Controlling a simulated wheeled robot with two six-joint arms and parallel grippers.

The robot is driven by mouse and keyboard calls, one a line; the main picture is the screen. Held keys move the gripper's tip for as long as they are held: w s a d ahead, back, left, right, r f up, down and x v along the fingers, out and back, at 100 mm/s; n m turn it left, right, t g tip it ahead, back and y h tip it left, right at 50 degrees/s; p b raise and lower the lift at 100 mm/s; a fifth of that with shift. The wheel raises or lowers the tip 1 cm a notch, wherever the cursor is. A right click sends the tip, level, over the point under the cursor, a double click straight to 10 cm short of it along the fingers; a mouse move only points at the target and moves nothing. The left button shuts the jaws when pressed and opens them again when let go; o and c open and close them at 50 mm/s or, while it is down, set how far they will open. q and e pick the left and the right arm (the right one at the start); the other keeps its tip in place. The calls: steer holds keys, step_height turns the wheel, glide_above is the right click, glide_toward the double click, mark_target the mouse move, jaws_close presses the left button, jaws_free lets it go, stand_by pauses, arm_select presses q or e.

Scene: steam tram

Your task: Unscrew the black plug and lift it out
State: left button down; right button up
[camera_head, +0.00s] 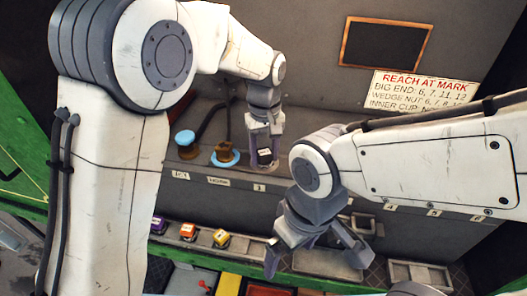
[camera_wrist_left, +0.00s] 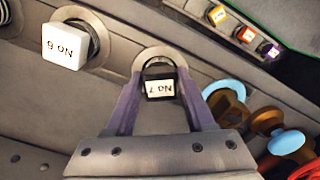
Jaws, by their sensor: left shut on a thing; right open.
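The black plug (camera_wrist_left: 158,82) has a white "No 7" label and sits between the two purple fingers of my left gripper (camera_wrist_left: 160,85) in the left wrist view. A round metal collar shows right behind it; whether its thread is still engaged is hidden. In the head view my left gripper (camera_head: 263,152) points down at the grey ledge, shut on the dark plug (camera_head: 264,157). My right gripper (camera_head: 314,256) is open and empty, lower and to the right, in front of the grey casing.
A white plug labelled "No 6" (camera_wrist_left: 70,45) stands beside the black one. Brass fittings with blue rings (camera_head: 224,156) stand left of my left gripper. Small coloured blocks (camera_head: 187,231) line the lower shelf, with trays (camera_head: 420,275) at right. A sign (camera_head: 424,88) hangs behind.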

arm_select(q)
steer(key=shift+n, duration=1)
steer(key=shift+r, duration=0.1)
steer(key=shift+n+p, duration=0.6)
steer(key=shift+n, duration=1.4)
steer(key=shift+n+p, duration=0.3)
steer(key=shift+n, duration=0.3)
steer(key=shift+r, duration=0.1)
